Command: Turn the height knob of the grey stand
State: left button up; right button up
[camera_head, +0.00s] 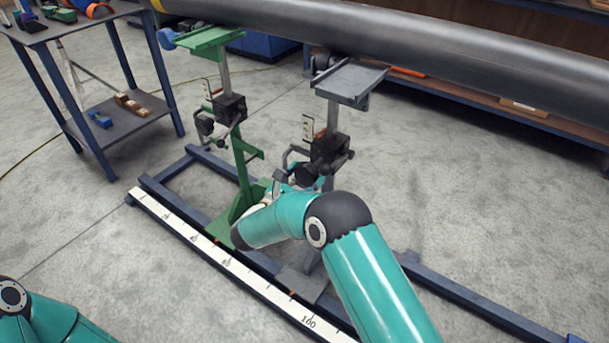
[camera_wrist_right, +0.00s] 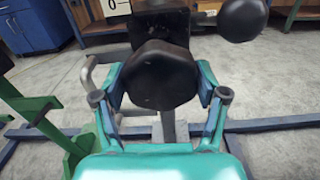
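The grey stand (camera_head: 345,82) has a flat cradle on a post, with a dark clamp block (camera_head: 330,148) partway up. Its black lobed height knob (camera_wrist_right: 160,75) fills the middle of the right wrist view. My right gripper (camera_wrist_right: 160,88) has one finger on each side of the knob, and both pads appear to touch its sides. In the head view the right gripper (camera_head: 292,182) is at the stand's post below the block, partly hidden by my own wrist. My left gripper is out of view; only part of that arm shows at bottom left.
A green stand (camera_head: 213,40) stands to the left. A large grey pipe (camera_head: 420,45) runs above both stands. A blue rail frame with a white scale (camera_head: 225,262) lies on the floor. A second black knob (camera_wrist_right: 242,18) is at upper right in the wrist view. A side table (camera_head: 125,110) is at left.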

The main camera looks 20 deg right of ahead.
jog(key=c, duration=0.5)
jog(key=shift+a, duration=0.1)
jog(key=shift+f+m+b, duration=0.2)
jog(key=shift+m+b, duration=0.5)
jog(key=shift+b, duration=0.4)
jog(key=m+b, duration=0.3)
jog(key=shift+s+r+m+b, duration=0.1)
jog(key=shift+m+b, duration=1.4)
jog(key=shift+b, duration=0.25)
jog(key=o, duration=1.1)
jog(key=shift+o, duration=0.2)
jog(key=shift+r, duration=0.1)
